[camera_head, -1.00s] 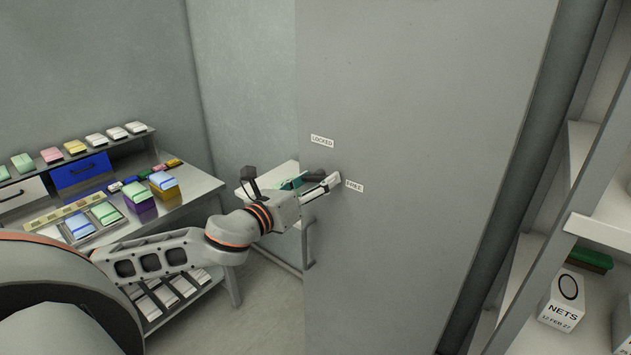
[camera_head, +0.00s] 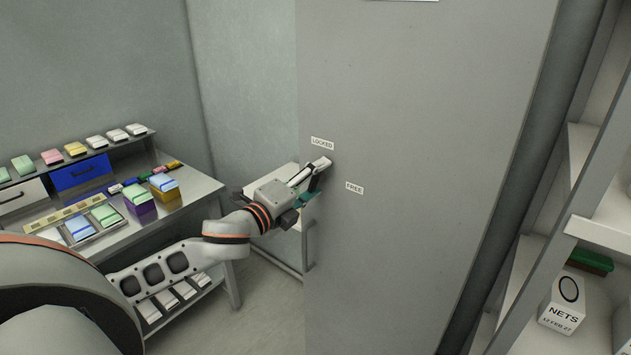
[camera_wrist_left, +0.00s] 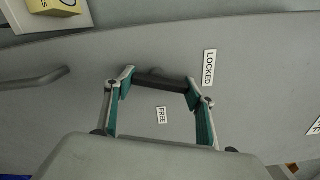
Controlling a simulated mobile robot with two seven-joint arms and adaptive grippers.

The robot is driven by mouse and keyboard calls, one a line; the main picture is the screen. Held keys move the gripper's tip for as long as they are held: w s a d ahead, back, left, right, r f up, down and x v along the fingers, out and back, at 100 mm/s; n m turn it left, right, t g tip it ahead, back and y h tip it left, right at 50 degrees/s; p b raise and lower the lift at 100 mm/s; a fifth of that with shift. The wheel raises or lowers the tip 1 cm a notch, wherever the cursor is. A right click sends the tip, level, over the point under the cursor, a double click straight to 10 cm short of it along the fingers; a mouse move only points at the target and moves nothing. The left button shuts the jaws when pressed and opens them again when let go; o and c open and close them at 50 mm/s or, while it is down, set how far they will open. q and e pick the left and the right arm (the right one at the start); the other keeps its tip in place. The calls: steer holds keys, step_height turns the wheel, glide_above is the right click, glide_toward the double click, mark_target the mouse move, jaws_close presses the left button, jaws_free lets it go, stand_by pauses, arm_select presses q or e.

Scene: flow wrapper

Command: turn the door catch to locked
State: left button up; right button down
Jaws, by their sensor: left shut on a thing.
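The grey door (camera_head: 420,110) carries a LOCKED label (camera_head: 322,143) and, lower right, a FREE label (camera_head: 354,188). My left gripper (camera_head: 316,173) is at the door just below the LOCKED label. In the left wrist view, the door catch is a dark bar (camera_wrist_left: 163,81) between the two green-padded fingertips, and the gripper is shut on it. The bar's right end lies near the LOCKED label (camera_wrist_left: 209,67); the FREE label (camera_wrist_left: 162,115) is nearer the wrist. In the head view the gripper mostly hides the catch. My right gripper is not in view.
A workbench (camera_head: 205,187) with coloured packs stands left, behind my left arm. A shelf unit with a NETS box (camera_head: 563,303) and a green box (camera_head: 590,262) is at the right. The wrist view shows a grey bar handle (camera_wrist_left: 35,78) on the door. The door face around the catch is clear.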

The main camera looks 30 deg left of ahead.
arm_select(q)
steer(key=shift+n, duration=1.7)
steer(key=shift+r+n, duration=0.1)
steer(key=shift+n, duration=0.2)
steer(key=o, duration=1.1)
steer(key=shift+a, duration=0.1)
steer(key=shift+s+a, duration=0.15)
steer(key=shift+s, duration=1.7)
steer(key=shift+s+a, duration=0.1)
steer(key=shift+s, duration=1.75)
